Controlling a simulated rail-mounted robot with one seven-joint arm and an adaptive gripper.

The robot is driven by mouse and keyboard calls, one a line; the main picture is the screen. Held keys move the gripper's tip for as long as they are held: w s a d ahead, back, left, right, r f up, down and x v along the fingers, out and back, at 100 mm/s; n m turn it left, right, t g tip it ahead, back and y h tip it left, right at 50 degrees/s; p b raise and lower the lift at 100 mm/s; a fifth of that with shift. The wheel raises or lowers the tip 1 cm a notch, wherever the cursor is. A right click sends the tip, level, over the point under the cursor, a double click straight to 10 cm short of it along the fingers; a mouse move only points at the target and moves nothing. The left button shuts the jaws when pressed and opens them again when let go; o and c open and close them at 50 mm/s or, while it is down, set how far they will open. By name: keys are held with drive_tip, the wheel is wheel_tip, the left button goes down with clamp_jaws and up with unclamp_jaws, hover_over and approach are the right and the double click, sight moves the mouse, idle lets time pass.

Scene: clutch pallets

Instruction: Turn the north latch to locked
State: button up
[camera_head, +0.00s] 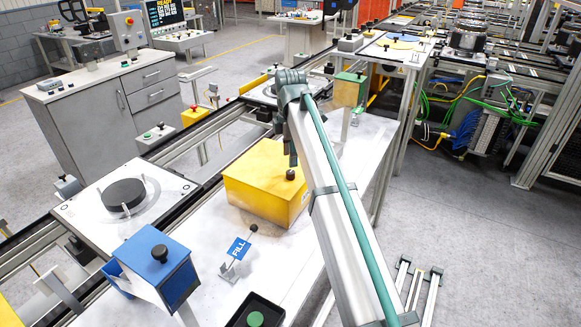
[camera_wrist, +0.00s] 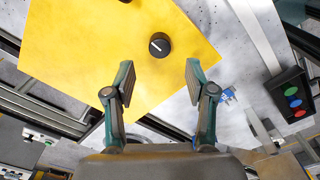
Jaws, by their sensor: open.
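No part is labelled as the north latch, so I cannot tell for certain which it is. A black round knob (camera_wrist: 159,45) with a white pointer line sits on the yellow box (camera_wrist: 90,50) in the wrist view. In the head view a dark knob (camera_head: 290,174) shows on top of the yellow box (camera_head: 258,182). My gripper (camera_wrist: 159,70) is open and empty, its fingers apart over the yellow top. In the wrist view the knob lies just beyond the fingertips, between their lines. In the head view the fingers are mostly hidden by my arm.
A blue box (camera_head: 151,268) with a black knob stands front left, beside a FILL sign (camera_head: 238,248). A white pallet (camera_head: 90,222) carries a black disc (camera_head: 123,194). A green box (camera_head: 347,92) stands behind my arm. A button box (camera_wrist: 292,97) is at right in the wrist view.

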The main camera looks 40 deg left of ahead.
sight(290, 172)
drive_tip(key=shift+f+p, duration=0.65)
drive_tip(key=shift+f, duration=2.25)
clamp_jaws()
